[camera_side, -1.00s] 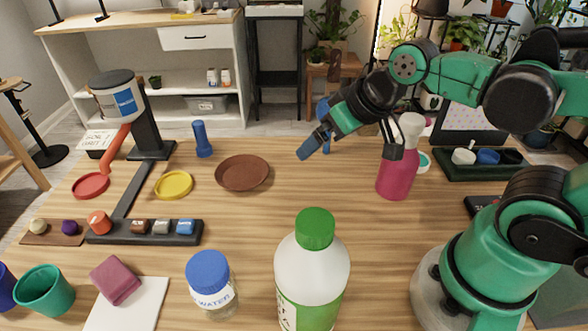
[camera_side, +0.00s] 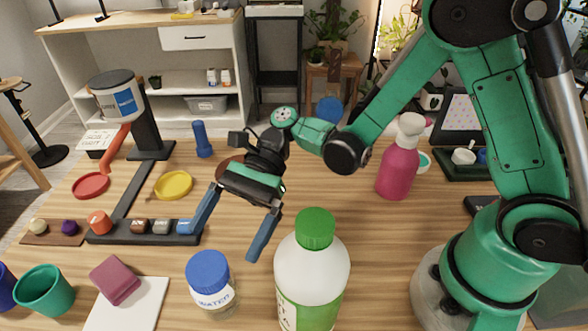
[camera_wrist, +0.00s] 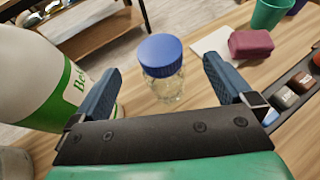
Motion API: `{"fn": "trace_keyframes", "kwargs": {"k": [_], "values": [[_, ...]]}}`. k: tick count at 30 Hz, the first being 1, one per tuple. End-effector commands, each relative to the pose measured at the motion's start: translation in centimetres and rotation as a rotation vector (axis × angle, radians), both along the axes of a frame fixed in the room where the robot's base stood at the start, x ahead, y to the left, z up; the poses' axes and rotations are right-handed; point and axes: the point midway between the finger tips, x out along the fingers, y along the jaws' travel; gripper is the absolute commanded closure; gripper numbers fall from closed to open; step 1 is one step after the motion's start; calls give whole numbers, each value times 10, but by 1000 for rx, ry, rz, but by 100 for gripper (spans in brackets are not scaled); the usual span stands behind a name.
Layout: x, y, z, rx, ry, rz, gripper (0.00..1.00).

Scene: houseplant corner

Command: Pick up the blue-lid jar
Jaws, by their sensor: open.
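The blue-lid jar (camera_side: 211,283) is a clear glass jar with a blue lid and a label reading "WATER". It stands upright on the table at the front centre in the side view. My gripper (camera_side: 229,240) is open and empty, above and behind the jar, with its blue fingers spread wide and pointing down toward the front. In the wrist view the jar (camera_wrist: 162,68) shows ahead, between the two fingers of my gripper (camera_wrist: 166,88) and apart from both.
A white bottle with a green cap (camera_side: 313,271) stands close right of the jar; the left finger overlaps it in the wrist view. A maroon block (camera_side: 115,280) lies on a white pad (camera_side: 130,308) to the left.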

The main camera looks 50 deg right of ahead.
Motion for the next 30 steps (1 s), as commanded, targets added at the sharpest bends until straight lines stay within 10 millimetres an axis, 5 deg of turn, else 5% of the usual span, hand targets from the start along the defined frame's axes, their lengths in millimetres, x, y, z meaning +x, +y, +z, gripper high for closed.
{"fn": "trace_keyframes", "kwargs": {"k": [12, 21, 23, 30], "values": [[-14, 45, -19, 4, 8, 3, 0], [-15, 49, -21, 3, 8, 0, 0], [-15, 48, -21, 3, 8, 0, 11], [-15, 48, -21, 3, 8, 0, 80]]}}
